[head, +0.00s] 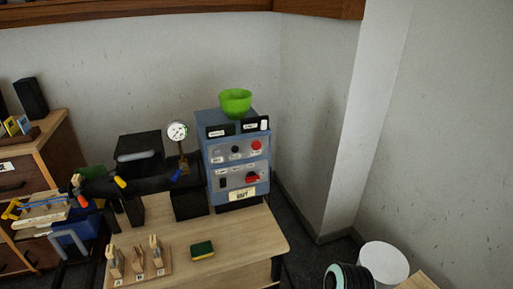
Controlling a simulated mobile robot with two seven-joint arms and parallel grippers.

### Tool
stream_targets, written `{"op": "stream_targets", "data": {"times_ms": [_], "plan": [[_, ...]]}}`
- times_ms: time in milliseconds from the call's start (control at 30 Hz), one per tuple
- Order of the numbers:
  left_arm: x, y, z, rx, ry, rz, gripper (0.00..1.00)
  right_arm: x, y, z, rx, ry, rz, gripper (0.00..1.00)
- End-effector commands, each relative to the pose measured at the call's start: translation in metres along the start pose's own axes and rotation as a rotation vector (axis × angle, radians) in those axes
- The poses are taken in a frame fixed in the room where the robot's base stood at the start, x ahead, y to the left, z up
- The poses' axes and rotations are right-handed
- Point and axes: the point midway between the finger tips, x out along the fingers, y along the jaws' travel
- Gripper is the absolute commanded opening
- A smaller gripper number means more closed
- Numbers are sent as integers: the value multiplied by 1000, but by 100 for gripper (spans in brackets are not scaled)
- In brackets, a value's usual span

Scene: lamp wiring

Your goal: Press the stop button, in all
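A blue control box (205,160) stands at the back right of the wooden table, with its front facing me. Its upper panel has a round red button (256,144) at the right and a black knob (235,149) to its left. Its lower panel has a red control (252,177) at the right and a black switch (222,182) at the left. The small labels are too blurred to read, so I cannot tell which red control is the stop button. I make out neither gripper in the head view, and nothing is seen touching the box.
A green bowl (235,102) sits on the box. A dial gauge (177,131) stands left of it. A sponge (202,250) and a wooden block with pegs (139,270) lie on the table (235,233). A white round container (383,262) is at lower right.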

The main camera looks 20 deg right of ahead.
Motion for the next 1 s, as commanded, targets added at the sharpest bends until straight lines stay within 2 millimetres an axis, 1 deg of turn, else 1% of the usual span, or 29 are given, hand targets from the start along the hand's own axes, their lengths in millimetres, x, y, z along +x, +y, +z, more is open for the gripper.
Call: {"op": "stream_targets", "data": {"times_ms": [33,67,1000], "plan": [[0,0,0,0,0,0,43,0,0,0,0,0,0,10],[0,0,0,0,0,0,43,0,0,0,0,0,0,0],[0,0,0,0,0,0,43,0,0,0,0,0,0,0]]}}
